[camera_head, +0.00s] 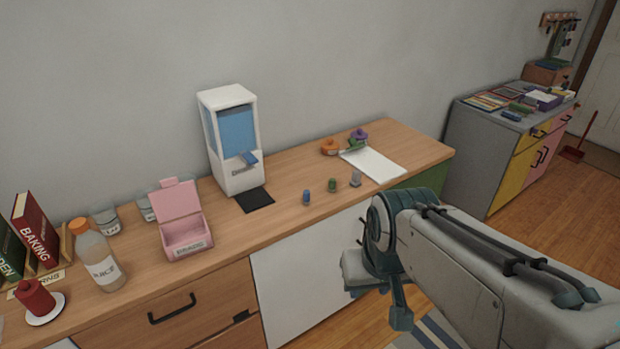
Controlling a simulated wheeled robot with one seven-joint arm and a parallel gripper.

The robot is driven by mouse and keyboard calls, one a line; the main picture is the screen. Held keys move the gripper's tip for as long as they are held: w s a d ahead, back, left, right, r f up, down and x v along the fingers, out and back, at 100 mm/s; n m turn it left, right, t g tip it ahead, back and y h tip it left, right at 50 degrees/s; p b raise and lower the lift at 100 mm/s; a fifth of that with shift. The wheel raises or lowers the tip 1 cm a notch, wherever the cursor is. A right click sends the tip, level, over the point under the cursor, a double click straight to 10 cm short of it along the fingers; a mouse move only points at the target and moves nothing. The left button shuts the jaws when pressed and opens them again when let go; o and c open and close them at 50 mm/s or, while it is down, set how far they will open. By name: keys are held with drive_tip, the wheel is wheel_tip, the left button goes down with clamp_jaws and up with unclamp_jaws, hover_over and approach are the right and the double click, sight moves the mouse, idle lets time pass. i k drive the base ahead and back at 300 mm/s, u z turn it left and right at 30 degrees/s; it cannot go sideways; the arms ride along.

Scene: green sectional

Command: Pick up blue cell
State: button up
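A small grey item (355,178) stands further right, close to the edge. My arm reaches in from the lower right, with its end in front of the counter and to the right of the blue cell. My gripper (398,312) hangs low there, apart from the cell. Its fingers are not clear enough to show whether they are open.
A white dispenser (229,179) stands behind the black mat (254,200). An open pink box (186,247) and a juice bottle (97,258) are to the left. A white sheet (373,164) lies right, near orange and purple items. Drawers sit below the counter.

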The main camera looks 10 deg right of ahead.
sight(306, 192)
drive_tip(key=z, duration=0.1)
drive_tip(key=i, duration=1.25)
drive_tip(key=u, duration=0.35)
